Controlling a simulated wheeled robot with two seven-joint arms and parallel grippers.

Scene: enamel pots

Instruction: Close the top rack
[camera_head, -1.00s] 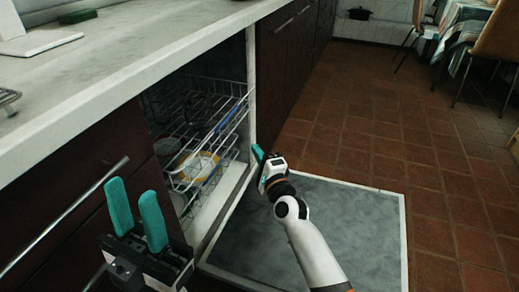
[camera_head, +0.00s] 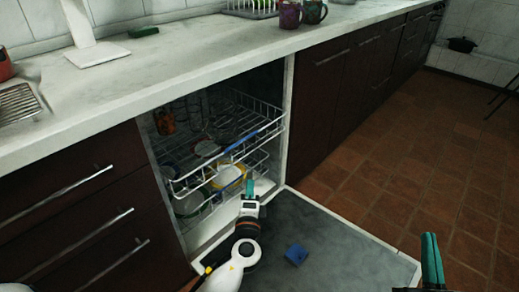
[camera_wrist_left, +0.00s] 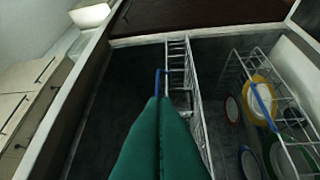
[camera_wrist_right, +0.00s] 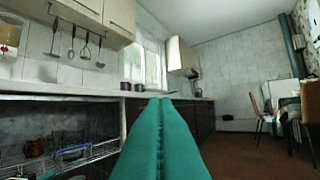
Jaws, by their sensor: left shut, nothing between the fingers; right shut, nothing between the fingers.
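The top rack (camera_head: 262,130) is a wire basket with a blue front strip (camera_head: 243,141), standing partly out of the dishwasher. It also shows in the left wrist view (camera_wrist_left: 196,112) and at the lower left of the right wrist view (camera_wrist_right: 80,158). My left gripper (camera_head: 250,186) is shut and empty, below the blue strip in the head view. In the left wrist view its fingertips (camera_wrist_left: 158,100) overlap the blue strip; I cannot tell if they touch. My right gripper (camera_head: 432,240) is shut and empty, right of the open door, away from the rack.
The lower rack (camera_head: 268,160) holds colored-rim plates (camera_head: 228,177). A reddish cup (camera_head: 165,121) stands inside the machine. The counter (camera_head: 200,60) runs above. Floor at right is clear.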

